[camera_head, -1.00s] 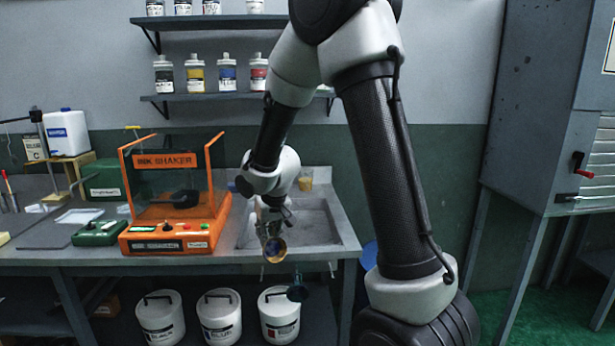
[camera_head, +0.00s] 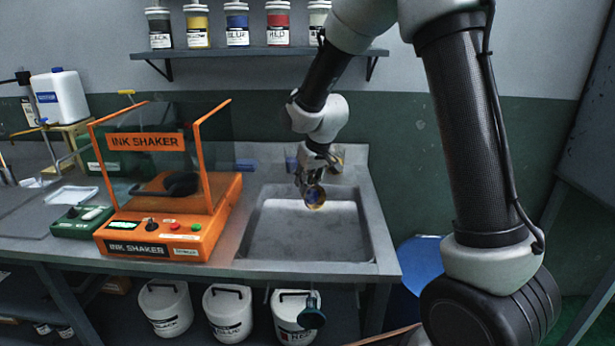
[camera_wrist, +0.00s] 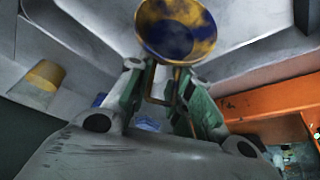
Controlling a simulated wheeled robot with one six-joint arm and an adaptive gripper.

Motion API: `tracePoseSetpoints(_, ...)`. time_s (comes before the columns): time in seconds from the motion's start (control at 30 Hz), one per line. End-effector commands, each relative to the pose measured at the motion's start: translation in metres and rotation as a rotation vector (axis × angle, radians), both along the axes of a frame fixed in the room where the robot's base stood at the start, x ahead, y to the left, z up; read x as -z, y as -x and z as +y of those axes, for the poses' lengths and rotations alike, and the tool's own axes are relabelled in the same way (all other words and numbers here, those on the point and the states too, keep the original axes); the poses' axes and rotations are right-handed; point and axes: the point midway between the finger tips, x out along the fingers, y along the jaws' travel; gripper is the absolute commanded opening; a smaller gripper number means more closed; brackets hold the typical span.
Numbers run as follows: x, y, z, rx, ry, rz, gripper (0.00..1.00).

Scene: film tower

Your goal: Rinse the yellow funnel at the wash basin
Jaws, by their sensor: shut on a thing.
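The yellow funnel (camera_wrist: 190,22) is held in my gripper (camera_wrist: 165,85), its wide mouth facing the wrist camera. Dark blue stains cover much of the inside of the mouth. In the head view the funnel (camera_head: 314,196) hangs over the back part of the wash basin (camera_head: 310,240). My gripper (camera_head: 308,178) is shut on it. The basin is a grey rectangular sink set in the counter, and its floor looks empty. I cannot tell how high the funnel is above the basin floor. No running water shows.
The orange ink shaker (camera_head: 150,235) stands on the counter just left of the basin. A yellowish cup (camera_wrist: 42,78) is near the basin in the wrist view. A shelf with ink jars (camera_head: 238,25) hangs above. White buckets (camera_head: 165,307) stand below.

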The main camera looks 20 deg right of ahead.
Motion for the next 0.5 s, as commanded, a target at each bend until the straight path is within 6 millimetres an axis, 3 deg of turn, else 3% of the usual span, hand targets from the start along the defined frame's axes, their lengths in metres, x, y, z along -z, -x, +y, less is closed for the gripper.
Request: tracePoseSetpoints(0.5,0.058,0.0,-0.001,0.001,0.0,0.001,0.07)
